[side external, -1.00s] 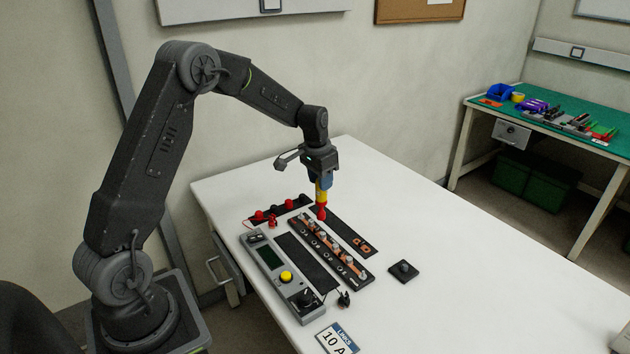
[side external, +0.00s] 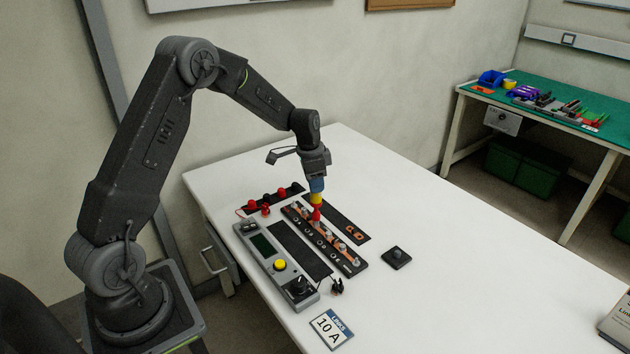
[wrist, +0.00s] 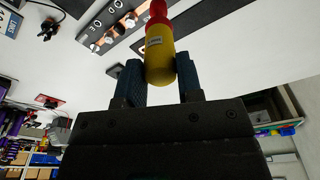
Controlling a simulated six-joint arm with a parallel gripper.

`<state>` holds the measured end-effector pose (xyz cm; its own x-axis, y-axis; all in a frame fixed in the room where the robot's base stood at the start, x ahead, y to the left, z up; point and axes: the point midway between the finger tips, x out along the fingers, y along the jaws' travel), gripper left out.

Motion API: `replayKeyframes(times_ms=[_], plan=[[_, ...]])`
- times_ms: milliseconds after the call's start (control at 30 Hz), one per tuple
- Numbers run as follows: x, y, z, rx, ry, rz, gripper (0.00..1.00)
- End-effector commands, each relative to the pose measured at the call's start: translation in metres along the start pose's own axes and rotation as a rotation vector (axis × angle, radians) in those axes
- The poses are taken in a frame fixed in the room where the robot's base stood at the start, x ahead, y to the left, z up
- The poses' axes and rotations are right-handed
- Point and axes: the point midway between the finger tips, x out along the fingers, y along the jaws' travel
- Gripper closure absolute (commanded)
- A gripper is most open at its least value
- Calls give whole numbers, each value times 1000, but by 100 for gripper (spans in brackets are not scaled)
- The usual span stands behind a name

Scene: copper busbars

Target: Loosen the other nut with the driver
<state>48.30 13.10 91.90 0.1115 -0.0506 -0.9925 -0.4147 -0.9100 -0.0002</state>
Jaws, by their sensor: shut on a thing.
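My gripper (side external: 317,186) is shut on the driver, which has a yellow body (side external: 316,200) and a red lower end (side external: 316,215). The driver is upright over the busbar board (side external: 351,267), its red end down at the copper bar among the nuts. Whether it touches a nut I cannot tell. In the wrist view, the two blue fingers of my gripper (wrist: 160,78) hold the yellow driver (wrist: 158,55) between them; its tip is cut off at the top edge. Several nuts (side external: 341,247) show along the copper bar; those behind the driver are partly hidden.
A grey meter unit (side external: 249,230) with a yellow button lies left of the board. A black strip with copper links (side external: 354,233) lies to the right. Red terminals (side external: 266,210) sit behind. A black knobbed block (side external: 397,257) and a "10 A" card (side external: 331,328) lie nearby.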

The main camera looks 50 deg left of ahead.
Motion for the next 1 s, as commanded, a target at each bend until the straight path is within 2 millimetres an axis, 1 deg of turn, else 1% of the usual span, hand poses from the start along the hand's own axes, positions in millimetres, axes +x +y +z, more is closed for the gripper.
replayKeyframes(times_ms=[200,300,467,567,1000], plan=[[0,-1,0,273,0,34,100],[0,-1,0,374,0,47,100],[0,-2,0,447,0,54,100],[0,-2,0,522,0,64,100],[0,-3,-2,1132,-1,139,100]])
